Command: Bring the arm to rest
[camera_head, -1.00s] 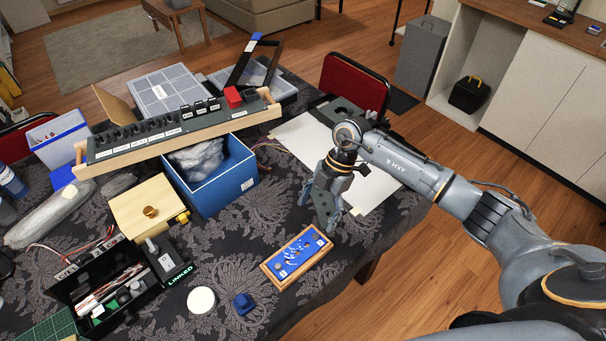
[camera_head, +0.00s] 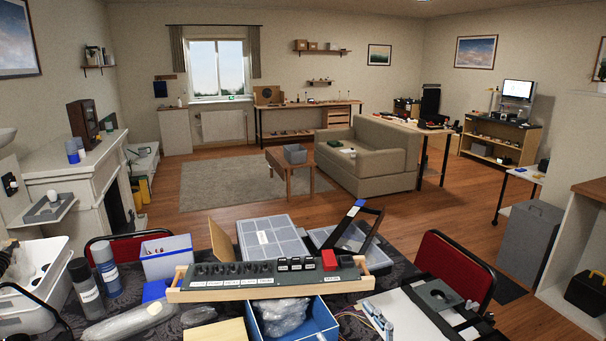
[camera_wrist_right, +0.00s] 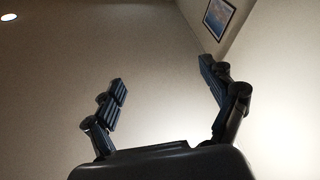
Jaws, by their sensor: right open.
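My right gripper (camera_wrist_right: 163,76) shows in the right wrist view with its two dark fingers spread apart and nothing between them. It faces a bare wall and ceiling, with a framed picture (camera_wrist_right: 219,17) at the upper right. In the head view, at most a small grey tip shows at the bottom edge near the white sheets; the rest of the right arm is out of frame. My left gripper is in neither view.
On the table, a switch panel (camera_head: 215,294) lies across a blue box (camera_head: 318,318) holding a clear bag. Grey organizer cases (camera_head: 271,240) lie behind it. Bottles (camera_head: 106,270) stand left. A red chair (camera_head: 455,270) is at the right.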

